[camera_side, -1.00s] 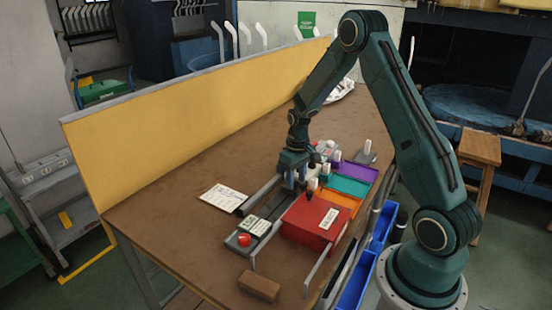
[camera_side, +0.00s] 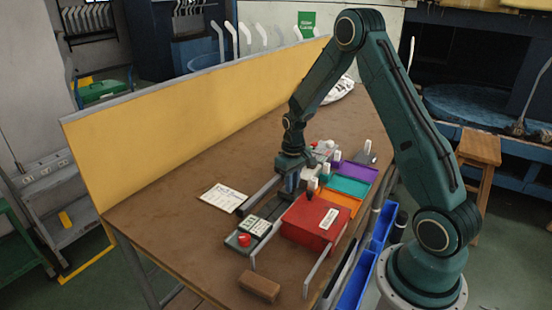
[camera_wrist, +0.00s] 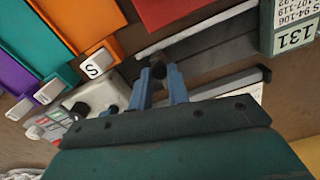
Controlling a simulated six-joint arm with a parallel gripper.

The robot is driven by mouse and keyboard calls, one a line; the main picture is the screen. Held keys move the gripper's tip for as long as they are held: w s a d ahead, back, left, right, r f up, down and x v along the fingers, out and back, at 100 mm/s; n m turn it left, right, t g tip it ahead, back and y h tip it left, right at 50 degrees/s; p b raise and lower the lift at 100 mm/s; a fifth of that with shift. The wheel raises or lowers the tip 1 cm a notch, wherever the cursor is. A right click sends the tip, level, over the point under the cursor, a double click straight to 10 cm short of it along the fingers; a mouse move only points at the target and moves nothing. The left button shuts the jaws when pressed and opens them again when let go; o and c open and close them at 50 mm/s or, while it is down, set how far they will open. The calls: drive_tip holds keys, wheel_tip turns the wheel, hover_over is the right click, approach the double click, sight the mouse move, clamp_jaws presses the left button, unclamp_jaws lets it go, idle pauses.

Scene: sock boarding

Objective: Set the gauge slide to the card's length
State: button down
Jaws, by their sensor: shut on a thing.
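My gripper (camera_side: 289,184) is at the far end of the length gauge, whose pale rails (camera_side: 259,195) run along the table. In the wrist view the blue fingers (camera_wrist: 160,85) are closed around a small dark knob (camera_wrist: 158,70) between the rails, apparently the gauge slide's; the slide's body is mostly hidden. A white card (camera_side: 223,197) with writing lies flat left of the gauge. A panel (camera_side: 256,227) stands at the gauge's near end; in the wrist view it (camera_wrist: 294,38) reads 131 above ranges such as 94-106 and 107-119.
A red box (camera_side: 308,222) stands right of the gauge. Orange, teal and purple trays (camera_side: 349,186) with white-topped tags lie behind it. A red button (camera_side: 244,240) sits by the panel, and a brown block (camera_side: 259,286) is at the near edge. The table's left side is clear.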

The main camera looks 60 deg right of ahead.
sight(289, 202)
drive_tip(key=shift+w+a, duration=0.1)
drive_tip(key=shift+a, duration=0.75)
drive_tip(key=c, duration=1.3)
unclamp_jaws()
drive_tip(key=shift+r, duration=0.1)
wheel_tip(289, 202, up, 14)
drive_tip(key=shift+f, duration=0.1)
